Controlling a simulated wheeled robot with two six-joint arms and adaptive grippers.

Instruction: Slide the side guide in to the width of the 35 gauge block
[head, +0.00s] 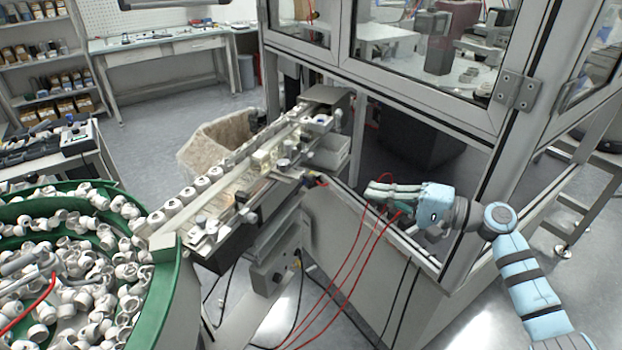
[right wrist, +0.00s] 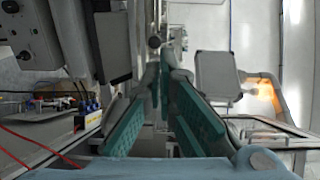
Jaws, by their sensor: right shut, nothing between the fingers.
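The linear track (head: 228,188) runs up and away from the bowl feeder, with a row of white caps (head: 187,195) along its left side. Small clamps and fittings sit along its right side, and I cannot single out the side guide among them. I cannot make out which small piece is the 35 gauge block. My right gripper (head: 369,190) is shut and empty, to the right of the track and apart from it, fingers pointing left. In the right wrist view its green-padded fingers (right wrist: 160,75) converge at the tips. My left gripper is not in view.
A green bowl feeder (head: 178,268) full of white caps stands at the lower left. The framed machine enclosure (head: 415,112) rises behind my right gripper. Red cables (head: 352,262) hang below it. A pale bin (head: 190,150) stands behind the track.

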